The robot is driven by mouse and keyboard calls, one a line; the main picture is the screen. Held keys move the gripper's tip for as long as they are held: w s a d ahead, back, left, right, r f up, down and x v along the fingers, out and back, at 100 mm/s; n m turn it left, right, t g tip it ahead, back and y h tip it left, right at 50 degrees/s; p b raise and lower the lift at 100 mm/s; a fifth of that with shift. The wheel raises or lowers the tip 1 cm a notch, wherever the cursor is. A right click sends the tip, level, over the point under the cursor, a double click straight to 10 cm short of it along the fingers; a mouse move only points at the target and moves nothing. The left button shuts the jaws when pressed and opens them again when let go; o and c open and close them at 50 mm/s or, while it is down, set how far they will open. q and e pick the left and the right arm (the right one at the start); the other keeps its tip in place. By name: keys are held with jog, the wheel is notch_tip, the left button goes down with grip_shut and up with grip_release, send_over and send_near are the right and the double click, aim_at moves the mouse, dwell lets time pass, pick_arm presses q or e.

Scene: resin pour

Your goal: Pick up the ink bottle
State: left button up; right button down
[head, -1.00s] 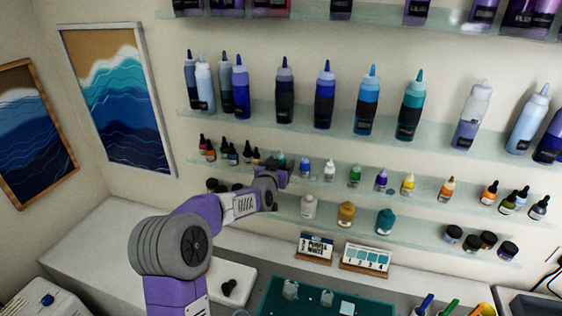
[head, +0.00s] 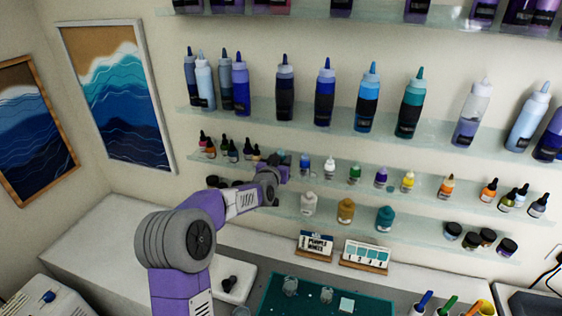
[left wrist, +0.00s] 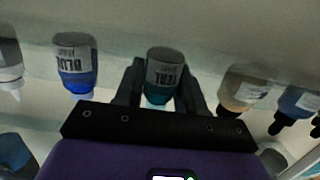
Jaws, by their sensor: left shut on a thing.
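My left gripper (head: 281,168) is at the small-bottle shelf in the head view, near the left part of the row. In the left wrist view it is shut on a small ink bottle (left wrist: 164,72) with a grey label reading TEAL. One dark finger is on each side of the bottle, and the picture is upside down there. In the head view the gripper mostly hides this bottle. A blue ink bottle (left wrist: 74,62) stands on one side of the fingers, and a tan one (left wrist: 243,88) on the other, both apart from them. My right gripper is not in view.
The glass shelf (head: 452,205) holds more small bottles. Tall squeeze bottles (head: 325,95) stand on the shelf above. White (head: 308,205), amber (head: 346,212) and teal (head: 384,219) bottles stand below. A teal mat (head: 315,302) lies on the counter.

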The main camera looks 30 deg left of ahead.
aim_at(280, 154)
pick_arm(q)
jog(key=shift+r, duration=0.15)
jog(key=shift+s+r+b, duration=0.15)
jog(key=shift+r+b, duration=0.1)
jog(key=shift+b, duration=0.05)
jog(key=r, duration=0.6)
jog(key=shift+s+d+r, duration=0.15)
jog(key=shift+s+r, duration=0.1)
jog(key=shift+s, duration=0.05)
jog(key=f+b+v, duration=0.2)
jog(key=f+v, duration=0.1)
jog(key=v, duration=1.6)
jog(key=shift+s, duration=0.15)
jog(key=shift+d+f, duration=0.1)
jog(key=shift+f, duration=0.05)
jog(key=o, duration=0.3)
jog(key=shift+c, duration=1.4)
